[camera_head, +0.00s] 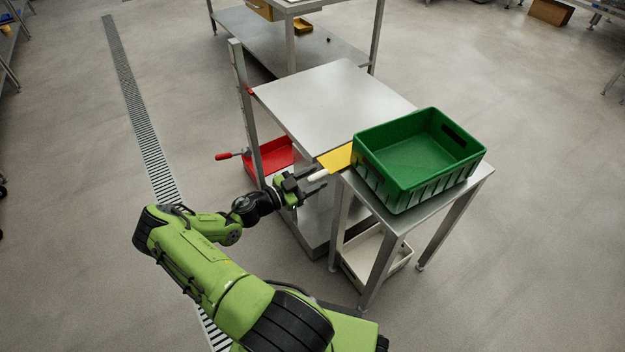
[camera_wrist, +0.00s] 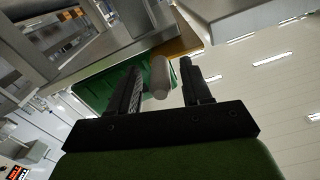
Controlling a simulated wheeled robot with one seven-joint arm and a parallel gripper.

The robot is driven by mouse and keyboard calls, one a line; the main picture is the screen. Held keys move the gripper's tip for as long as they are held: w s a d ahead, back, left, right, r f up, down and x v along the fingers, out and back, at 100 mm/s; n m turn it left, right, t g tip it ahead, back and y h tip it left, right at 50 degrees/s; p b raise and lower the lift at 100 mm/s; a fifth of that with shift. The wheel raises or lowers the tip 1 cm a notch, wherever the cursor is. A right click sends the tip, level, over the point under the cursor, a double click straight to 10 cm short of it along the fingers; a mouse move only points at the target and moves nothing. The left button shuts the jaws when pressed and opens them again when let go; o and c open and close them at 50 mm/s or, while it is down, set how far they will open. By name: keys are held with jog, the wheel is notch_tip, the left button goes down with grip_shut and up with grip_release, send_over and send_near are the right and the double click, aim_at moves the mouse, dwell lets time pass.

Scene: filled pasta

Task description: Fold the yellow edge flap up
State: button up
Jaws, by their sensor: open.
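The yellow edge flap (camera_head: 337,158) is at the front edge of the steel table, left of the green crate. Its exact tilt is hard to tell. A pale rounded handle (camera_head: 318,175) sticks out from the flap toward my gripper (camera_head: 311,183). In the wrist view the handle (camera_wrist: 160,76) shows between the two black fingers of my gripper (camera_wrist: 160,66), with a gap at least to the right finger. The fingers are apart and not closed on it. A strip of the yellow flap (camera_wrist: 180,47) shows beyond the handle.
A green crate (camera_head: 368,180) stands on a side table (camera_head: 458,190) close right of the flap. The steel tabletop (camera_head: 325,105) is bare. A post (camera_head: 247,120) rises at its left, near a red bin (camera_head: 268,158) and a red-handled lever (camera_head: 224,156). A pale bin (camera_head: 400,262) sits below.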

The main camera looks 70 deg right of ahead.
grip_shut()
